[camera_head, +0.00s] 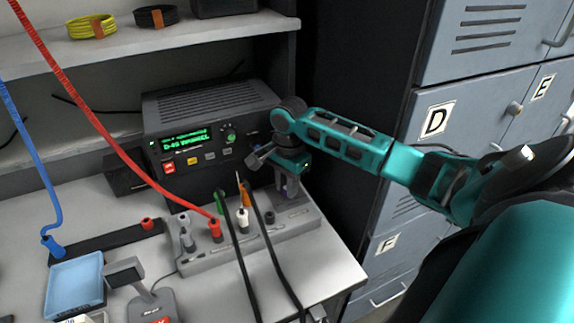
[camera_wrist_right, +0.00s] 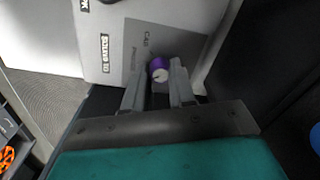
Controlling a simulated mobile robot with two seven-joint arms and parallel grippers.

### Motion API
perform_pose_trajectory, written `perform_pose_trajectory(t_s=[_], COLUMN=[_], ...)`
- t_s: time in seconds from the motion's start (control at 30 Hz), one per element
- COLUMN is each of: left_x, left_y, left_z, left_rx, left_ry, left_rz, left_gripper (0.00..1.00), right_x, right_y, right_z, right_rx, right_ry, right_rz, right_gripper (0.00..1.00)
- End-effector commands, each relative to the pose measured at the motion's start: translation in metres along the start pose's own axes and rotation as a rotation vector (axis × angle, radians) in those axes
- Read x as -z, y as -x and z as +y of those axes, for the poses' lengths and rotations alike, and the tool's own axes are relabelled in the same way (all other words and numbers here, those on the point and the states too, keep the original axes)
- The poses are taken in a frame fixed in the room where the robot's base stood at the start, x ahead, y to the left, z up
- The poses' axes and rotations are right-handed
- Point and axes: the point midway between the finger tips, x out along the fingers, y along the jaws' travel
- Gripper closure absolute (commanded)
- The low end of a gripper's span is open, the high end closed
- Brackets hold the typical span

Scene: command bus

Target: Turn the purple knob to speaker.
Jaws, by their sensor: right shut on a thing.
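The purple knob (camera_wrist_right: 159,68) shows in the right wrist view on a light grey panel (camera_wrist_right: 115,35). Its white end faces the camera. My right gripper (camera_wrist_right: 158,88) is shut on the purple knob, with one finger on each side. Printed words stand on the panel beside the knob, but which setting the knob points at cannot be told. My left gripper is not in view.
A black radio (camera_head: 212,125) with a green display stands behind the panel box. Red, green and orange plugs with cables rise from the box. A blue tray (camera_head: 75,285) lies at left. Grey lockers (camera_head: 480,60) stand to the right, beyond the table edge.

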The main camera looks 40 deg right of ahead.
Motion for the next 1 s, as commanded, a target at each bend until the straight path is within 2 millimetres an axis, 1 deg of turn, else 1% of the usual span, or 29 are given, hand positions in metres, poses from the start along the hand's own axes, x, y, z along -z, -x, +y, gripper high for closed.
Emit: perform_pose_trajectory(t_s=[0.2,0.4,0.93,0.97,1.0], left_x=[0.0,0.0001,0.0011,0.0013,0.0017], left_y=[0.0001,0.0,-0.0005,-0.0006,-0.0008], left_z=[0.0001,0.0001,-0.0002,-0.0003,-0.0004], left_rx=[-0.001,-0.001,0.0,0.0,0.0], left_ry=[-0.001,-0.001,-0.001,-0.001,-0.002], left_rz=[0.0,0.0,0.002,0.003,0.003], left_gripper=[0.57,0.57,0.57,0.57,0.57], right_x=[0.0005,0.0006,0.0006,0.0007,0.0006], right_y=[0.0,0.0,0.0001,0.0001,0.0001], right_z=[0.0001,0.0,-0.0001,-0.0001,-0.0001], right_rx=[-0.001,-0.001,0.0,0.0,0.0], right_ry=[0.122,0.186,0.212,0.212,0.211], right_rz=[-0.003,-0.004,-0.005,-0.005,-0.005], right_gripper=[1.0,1.0,1.0,0.73,0.7])
